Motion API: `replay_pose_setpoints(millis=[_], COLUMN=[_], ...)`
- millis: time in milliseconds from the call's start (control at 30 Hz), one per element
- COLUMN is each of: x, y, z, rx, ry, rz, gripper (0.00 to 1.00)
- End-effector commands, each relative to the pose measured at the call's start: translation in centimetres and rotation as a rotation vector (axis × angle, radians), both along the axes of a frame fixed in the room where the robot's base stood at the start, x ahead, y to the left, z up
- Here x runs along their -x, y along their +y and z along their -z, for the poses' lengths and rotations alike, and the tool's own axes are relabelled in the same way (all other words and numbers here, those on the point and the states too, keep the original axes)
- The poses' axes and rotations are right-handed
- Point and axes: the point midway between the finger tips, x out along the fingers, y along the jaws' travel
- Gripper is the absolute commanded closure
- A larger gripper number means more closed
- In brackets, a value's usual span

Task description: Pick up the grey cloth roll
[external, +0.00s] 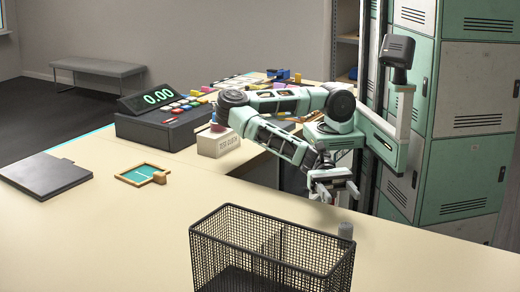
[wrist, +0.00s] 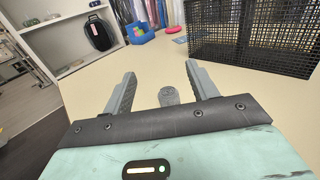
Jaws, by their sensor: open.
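The grey cloth roll (external: 346,231) stands upright on the cream counter, just behind the right end of the black mesh basket (external: 273,260). In the wrist view the roll (wrist: 168,96) shows between the two fingers, nearer the right one, and seems a little beyond their middle. My gripper (external: 333,192) is open and empty, above and behind the roll in the external view. In the wrist view my gripper (wrist: 160,84) has its fingers spread on either side of the roll. I cannot tell whether a finger touches it.
The mesh basket also fills the upper right of the wrist view (wrist: 250,35). A white box (external: 218,143), a register with a green display (external: 160,105), a wooden-framed green tray (external: 141,174) and a dark flat panel (external: 45,174) lie leftward. The counter's middle is clear.

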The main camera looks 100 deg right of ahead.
Motion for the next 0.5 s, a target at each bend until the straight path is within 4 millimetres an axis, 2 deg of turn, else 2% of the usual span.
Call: replay_pose_setpoints(millis=[367,500], x=[0.1,0.1], y=[0.0,1.9], z=[7.4,7.1], rx=[0.003,0.002], ry=[0.002,-0.001], rz=[-0.001,-0.002], gripper=[0.42,0.42])
